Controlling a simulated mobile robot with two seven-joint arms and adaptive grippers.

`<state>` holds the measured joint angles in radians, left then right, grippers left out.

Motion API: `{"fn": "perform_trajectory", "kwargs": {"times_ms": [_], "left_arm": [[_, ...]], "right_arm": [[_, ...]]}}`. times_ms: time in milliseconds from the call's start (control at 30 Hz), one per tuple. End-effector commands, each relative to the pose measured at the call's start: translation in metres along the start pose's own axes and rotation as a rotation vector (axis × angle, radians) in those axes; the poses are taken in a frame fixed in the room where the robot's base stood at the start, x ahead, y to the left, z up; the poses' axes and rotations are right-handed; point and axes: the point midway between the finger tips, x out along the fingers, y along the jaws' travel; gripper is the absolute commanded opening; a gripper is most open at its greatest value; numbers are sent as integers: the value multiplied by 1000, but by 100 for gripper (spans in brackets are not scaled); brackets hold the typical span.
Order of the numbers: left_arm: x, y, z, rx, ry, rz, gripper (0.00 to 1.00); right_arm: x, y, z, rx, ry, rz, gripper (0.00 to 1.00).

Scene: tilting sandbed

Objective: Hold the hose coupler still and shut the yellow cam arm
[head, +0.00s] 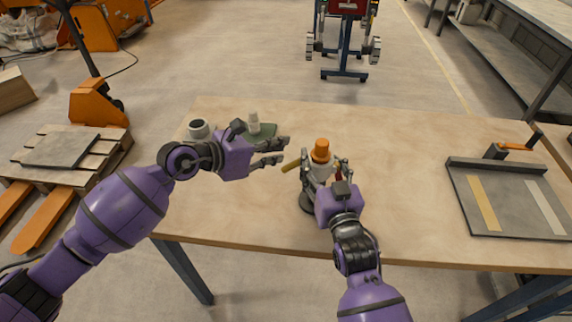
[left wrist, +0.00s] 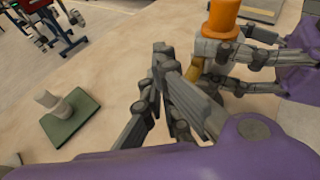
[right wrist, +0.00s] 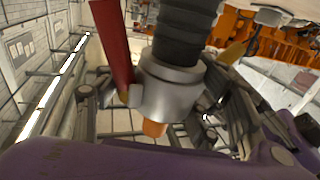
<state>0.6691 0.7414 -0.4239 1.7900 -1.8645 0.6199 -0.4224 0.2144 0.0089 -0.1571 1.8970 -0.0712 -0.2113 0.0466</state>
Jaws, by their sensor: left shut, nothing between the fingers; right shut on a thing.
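The grey hose coupler (head: 318,172) stands upright on the table with an orange cap (head: 321,150) on top. My right gripper (head: 326,170) is shut on the coupler; the right wrist view shows its metal body (right wrist: 170,88) between the fingers. The yellow cam arm (head: 291,166) sticks out to the coupler's left; it also shows in the left wrist view (left wrist: 194,69). A red cam arm (right wrist: 114,45) lies along the coupler's other side. My left gripper (head: 282,151) is shut and empty, left of the yellow arm and apart from it in the head view.
A green plate with a pale fitting (head: 253,122) and a grey-white round part (head: 199,128) lie behind my left gripper. A grey tray (head: 510,228) with yellow and white strips is at the right. The table (head: 400,150) between is clear.

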Motion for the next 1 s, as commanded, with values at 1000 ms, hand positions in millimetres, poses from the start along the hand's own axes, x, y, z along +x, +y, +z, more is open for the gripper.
{"fn": "perform_trajectory", "kwargs": {"times_ms": [1000], "left_arm": [[-36,26,26,1,0,0,0]], "right_arm": [[0,0,-2,0,4,0,17]]}}
